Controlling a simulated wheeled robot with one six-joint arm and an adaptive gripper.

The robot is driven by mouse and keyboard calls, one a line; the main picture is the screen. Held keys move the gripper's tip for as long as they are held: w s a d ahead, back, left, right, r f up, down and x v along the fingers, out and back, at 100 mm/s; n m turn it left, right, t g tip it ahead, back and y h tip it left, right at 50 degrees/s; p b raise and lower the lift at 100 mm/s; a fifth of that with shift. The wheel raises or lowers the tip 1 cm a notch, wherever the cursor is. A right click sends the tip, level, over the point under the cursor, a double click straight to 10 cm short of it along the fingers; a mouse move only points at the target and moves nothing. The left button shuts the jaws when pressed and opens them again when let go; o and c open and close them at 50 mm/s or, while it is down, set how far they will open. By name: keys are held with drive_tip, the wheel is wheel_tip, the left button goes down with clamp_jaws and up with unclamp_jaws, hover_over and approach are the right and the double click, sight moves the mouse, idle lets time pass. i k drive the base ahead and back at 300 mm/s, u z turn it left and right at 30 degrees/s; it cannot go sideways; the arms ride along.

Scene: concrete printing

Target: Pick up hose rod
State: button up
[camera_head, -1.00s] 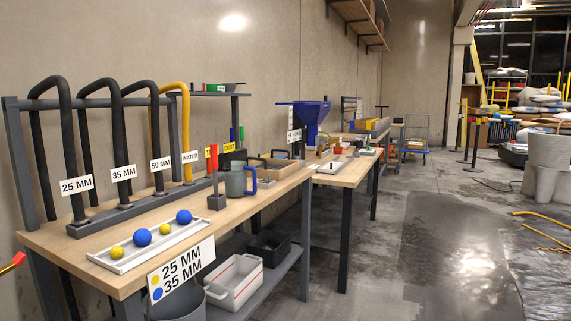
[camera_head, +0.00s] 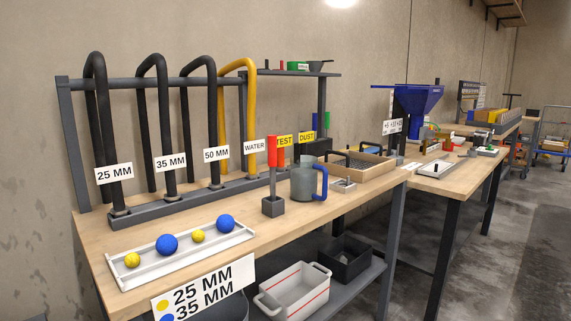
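No thing in view is labelled as the hose rod. A red-handled rod (camera_head: 272,151) stands upright in a small dark block (camera_head: 273,206) on the near wooden bench, left of a grey mug with a blue handle (camera_head: 307,183). Black bent hoses (camera_head: 153,62) marked 25 MM, 35 MM and 50 MM hang over a grey rack (camera_head: 172,79) at the bench's back. A yellow hose (camera_head: 251,100) marked WATER hangs beside them. Lower ends stand in a dark base rail (camera_head: 190,199). My gripper is not in view.
A white tray (camera_head: 185,257) with yellow and blue balls lies at the bench's front left. A wooden tray (camera_head: 357,166) sits at the right end. A white bin (camera_head: 297,287) and black bin (camera_head: 346,259) stand on the lower shelf. Free floor (camera_head: 513,251) lies at right.

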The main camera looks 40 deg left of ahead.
sight(272, 139)
drive_tip(key=u, duration=0.55)
drive_tip(key=i, duration=0.8)
drive_tip(key=u, duration=0.7)
